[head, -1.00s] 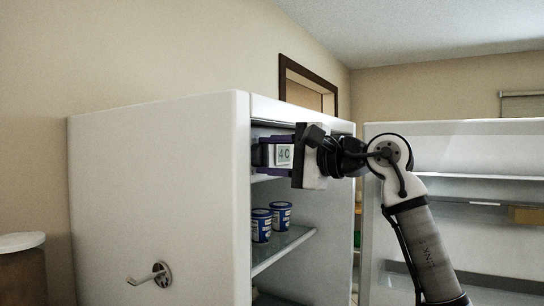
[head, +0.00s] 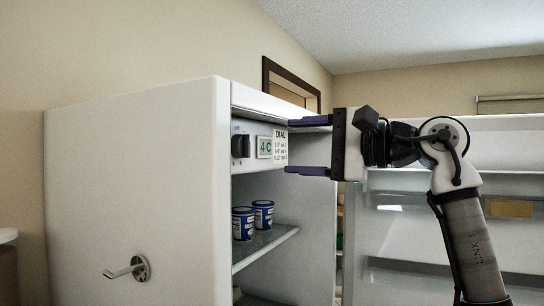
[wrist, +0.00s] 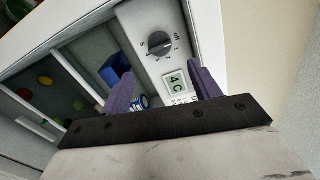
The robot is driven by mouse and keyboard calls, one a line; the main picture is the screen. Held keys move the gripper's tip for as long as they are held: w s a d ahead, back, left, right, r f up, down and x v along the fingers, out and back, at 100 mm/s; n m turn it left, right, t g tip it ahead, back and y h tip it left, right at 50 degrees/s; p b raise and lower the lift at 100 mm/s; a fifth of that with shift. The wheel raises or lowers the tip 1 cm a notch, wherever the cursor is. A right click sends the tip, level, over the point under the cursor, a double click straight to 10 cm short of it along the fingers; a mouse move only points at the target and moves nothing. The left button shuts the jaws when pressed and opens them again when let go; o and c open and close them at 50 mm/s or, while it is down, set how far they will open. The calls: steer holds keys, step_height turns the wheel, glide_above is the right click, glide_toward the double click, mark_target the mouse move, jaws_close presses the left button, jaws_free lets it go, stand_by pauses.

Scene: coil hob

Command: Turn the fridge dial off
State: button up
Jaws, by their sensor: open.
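The fridge dial (head: 241,146) is a dark round knob on the white panel inside the open fridge, left of a display reading 4C (head: 265,147). In the wrist view the dial (wrist: 159,43) shows above the display, with numbers and "off" printed around it; its pointer setting is too small to read surely. My gripper (head: 306,146) is open and empty, its two purple fingers one above the other in the head view, pointing left. It is to the right of the dial and apart from it. In the wrist view the fingers (wrist: 160,92) stand either side of the display.
Two blue-and-white tubs (head: 253,219) stand on the glass shelf (head: 268,246) below the panel. The fridge door (head: 400,235) is open on the right, behind my arm. The fridge side wall (head: 135,180) bears a metal hook (head: 127,269).

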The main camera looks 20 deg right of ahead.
steer(key=v, duration=0.4)
steer(key=shift+b, duration=0.3)
stand_by(0.3)
